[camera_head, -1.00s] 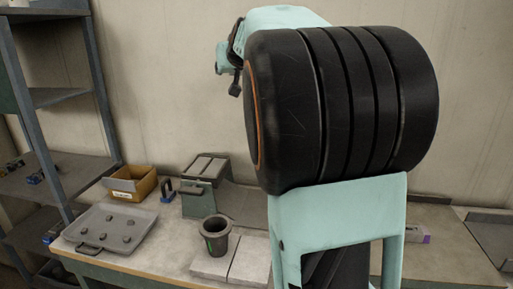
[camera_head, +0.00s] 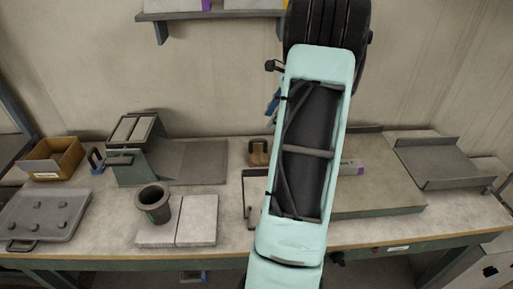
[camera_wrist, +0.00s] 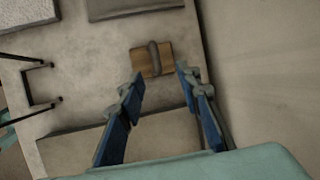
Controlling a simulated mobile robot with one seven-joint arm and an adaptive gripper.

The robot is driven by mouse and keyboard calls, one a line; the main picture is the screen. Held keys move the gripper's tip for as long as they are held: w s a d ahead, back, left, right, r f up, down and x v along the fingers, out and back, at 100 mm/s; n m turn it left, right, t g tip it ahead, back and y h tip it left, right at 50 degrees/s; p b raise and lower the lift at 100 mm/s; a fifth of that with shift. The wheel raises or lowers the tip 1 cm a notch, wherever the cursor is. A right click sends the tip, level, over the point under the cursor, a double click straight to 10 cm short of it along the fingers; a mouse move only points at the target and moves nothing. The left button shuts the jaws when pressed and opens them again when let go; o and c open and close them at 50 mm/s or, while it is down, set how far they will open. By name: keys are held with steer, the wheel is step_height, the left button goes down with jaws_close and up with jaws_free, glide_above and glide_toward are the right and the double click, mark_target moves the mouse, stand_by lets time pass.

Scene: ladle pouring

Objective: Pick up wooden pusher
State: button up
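The wooden pusher, a small brown block with a dark rounded handle across its top, lies on the table in the wrist view (camera_wrist: 166,58). It also shows in the head view (camera_head: 259,158), just left of my arm. My gripper (camera_wrist: 160,73) is open, with its two blue fingers spread apart. In the wrist view the pusher appears beyond the fingertips, roughly in line with the gap between them. It looks apart from the fingers, with nothing held. In the head view my arm hides most of the gripper; only a bit of blue (camera_head: 272,104) shows at its left edge.
A dark wire-like stand (camera_wrist: 28,86) is near the pusher. Left on the table are a dark crucible (camera_head: 153,203) on pale slabs (camera_head: 198,222), a green-grey box device (camera_head: 133,165), a cardboard box (camera_head: 52,160) and a tray (camera_head: 42,214). A raised plate (camera_head: 378,190) lies right.

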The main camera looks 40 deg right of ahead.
steer(key=p, duration=0.1)
glide_above(258, 148)
steer(key=s+a, duration=0.1)
steer(key=s, duration=0.1)
steer(key=shift+m, duration=0.3)
step_height(258, 148, down, 10)
steer(key=shift+f, duration=0.1)
jaws_close()
